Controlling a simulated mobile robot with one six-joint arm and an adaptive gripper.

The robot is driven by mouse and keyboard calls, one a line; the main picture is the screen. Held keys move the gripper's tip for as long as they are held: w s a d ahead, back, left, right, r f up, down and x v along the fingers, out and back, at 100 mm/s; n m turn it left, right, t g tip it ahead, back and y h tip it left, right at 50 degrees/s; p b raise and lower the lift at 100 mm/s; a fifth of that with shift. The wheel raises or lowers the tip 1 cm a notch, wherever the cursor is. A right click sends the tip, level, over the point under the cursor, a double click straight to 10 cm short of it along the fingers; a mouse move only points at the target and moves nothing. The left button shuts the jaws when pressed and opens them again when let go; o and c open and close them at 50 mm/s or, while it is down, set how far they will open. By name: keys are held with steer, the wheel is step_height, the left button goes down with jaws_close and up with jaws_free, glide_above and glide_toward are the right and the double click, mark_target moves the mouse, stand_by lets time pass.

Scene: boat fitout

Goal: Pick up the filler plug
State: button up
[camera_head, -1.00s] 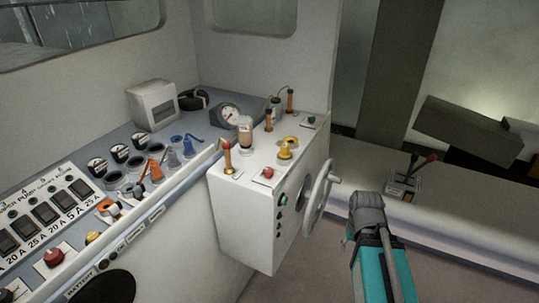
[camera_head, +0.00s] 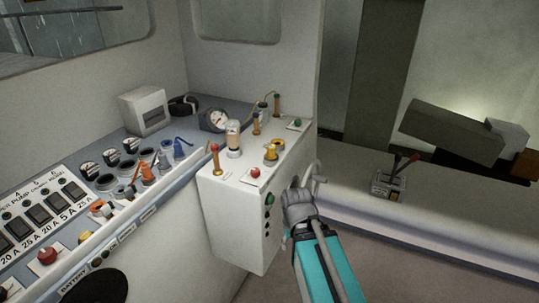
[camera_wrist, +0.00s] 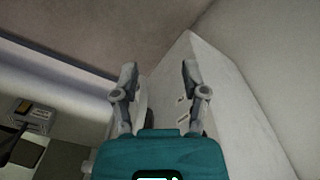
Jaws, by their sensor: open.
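A yellow fitting (camera_head: 271,151), which looks like the filler plug, stands on top of the white console box (camera_head: 235,208) in the head view. I cannot confirm its name from its shape. My gripper (camera_wrist: 160,70) is open and empty in the wrist view, with a white surface and brown floor beyond its fingers. In the head view the grey end of my arm is in front of the box's right side, below and right of the yellow fitting, and hides most of the handwheel. The fingers are hard to make out there. The yellow fitting is not recognisable in the wrist view.
Near the fitting stand a red button (camera_head: 255,173), an orange-topped lever (camera_head: 215,160) and a clear cup-like fitting (camera_head: 234,138). A gauge (camera_head: 213,120) is behind. Orange and blue plugs crowd the left panel. A lever unit (camera_head: 389,184) sits on the right ledge.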

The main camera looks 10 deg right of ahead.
steer(key=shift+a, duration=0.15)
steer(key=o, duration=0.4)
steer(key=shift+r, duration=0.1)
steer(key=shift+o, duration=0.7)
steer(key=shift+r+p, duration=0.25)
steer(key=shift+p, duration=0.1)
steer(key=w+a+r+m+p, duration=0.1)
steer(key=w+r+p, duration=0.2)
steer(key=r+p, duration=1)
steer(key=w+r+m+p, duration=0.1)
steer(key=w+r+p, duration=0.1)
steer(key=r+p, duration=1.1)
steer(key=w+r+m+p, duration=0.2)
steer(key=w+m, duration=1.6)
steer(key=w, duration=0.6)
steer(key=shift+w+a+r+m+p, duration=0.15)
steer(key=shift+a+r+m+p, duration=0.1)
steer(key=shift+r+m+p, duration=0.05)
